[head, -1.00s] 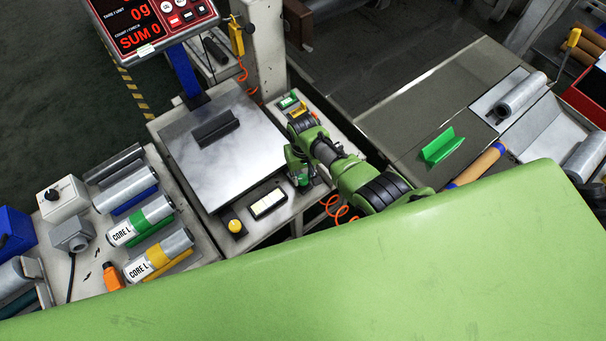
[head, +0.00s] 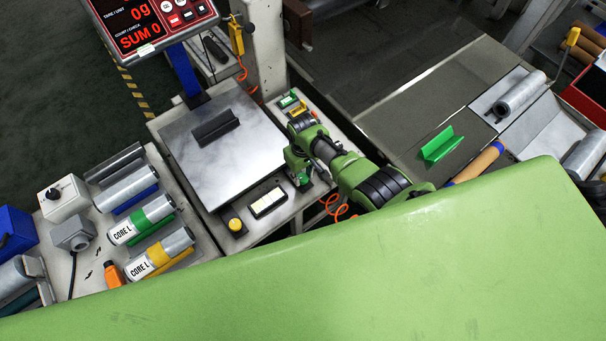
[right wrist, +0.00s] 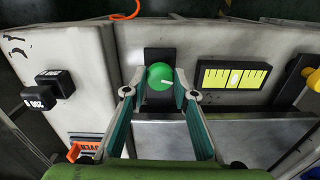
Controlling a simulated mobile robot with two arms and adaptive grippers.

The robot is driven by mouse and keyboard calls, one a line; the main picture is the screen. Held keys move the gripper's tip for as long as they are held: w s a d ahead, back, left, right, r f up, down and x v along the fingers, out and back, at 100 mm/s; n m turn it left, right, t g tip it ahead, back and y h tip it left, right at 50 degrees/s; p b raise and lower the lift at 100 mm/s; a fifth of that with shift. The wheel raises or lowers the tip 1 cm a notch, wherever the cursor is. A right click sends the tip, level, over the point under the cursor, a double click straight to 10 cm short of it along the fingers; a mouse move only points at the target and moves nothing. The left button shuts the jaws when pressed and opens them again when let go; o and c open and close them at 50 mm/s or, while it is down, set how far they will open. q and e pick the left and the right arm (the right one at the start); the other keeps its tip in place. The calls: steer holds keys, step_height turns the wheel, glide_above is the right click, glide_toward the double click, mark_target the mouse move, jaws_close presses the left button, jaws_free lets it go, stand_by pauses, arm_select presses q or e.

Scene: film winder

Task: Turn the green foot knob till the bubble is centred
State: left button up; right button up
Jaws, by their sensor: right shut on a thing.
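In the head view the knob (head: 304,181) is partly hidden by my right gripper (head: 302,172). The yellow bubble level (right wrist: 234,76) lies just right of the knob, with dark graduation lines. A paler patch, likely the bubble, shows near its middle. The level also shows in the head view (head: 268,203). My left gripper is out of view.
A yellow knob (head: 236,225) on a black base is left of the level. The scale plate (head: 205,165) carries a dark V-shaped cradle (head: 215,127). The display (head: 150,22) reads 0 g. An orange coiled cable (head: 338,208) hangs beside my right arm.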

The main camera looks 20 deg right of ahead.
mark_target(303, 177)
steer(key=o, duration=1.1)
step_height(303, 177, up, 12)
stand_by(0.4)
steer(key=s+d+f, duration=0.2)
steer(key=s+f, duration=0.6)
steer(key=f, duration=0.3)
steer(key=s+d+f, duration=0.2)
steer(key=s+f, duration=0.6)
steer(key=f, duration=0.3)
steer(key=shift+m+t, duration=0.4)
steer(key=shift+t, duration=0.1)
steer(key=s+d+f, duration=0.1)
steer(key=s+f, duration=0.2)
steer(key=s, duration=0.6)
steer(key=s+d+f, duration=0.2)
steer(key=s+f, duration=0.2)
steer(key=s, duration=0.5)
steer(key=s+d+f, duration=0.1)
steer(key=s+f, duration=0.2)
steer(key=s, duration=0.6)
steer(key=shift+s+d+f, duration=0.15)
steer(key=shift+d+f, duration=0.15)
steer(key=shift+f, duration=0.1)
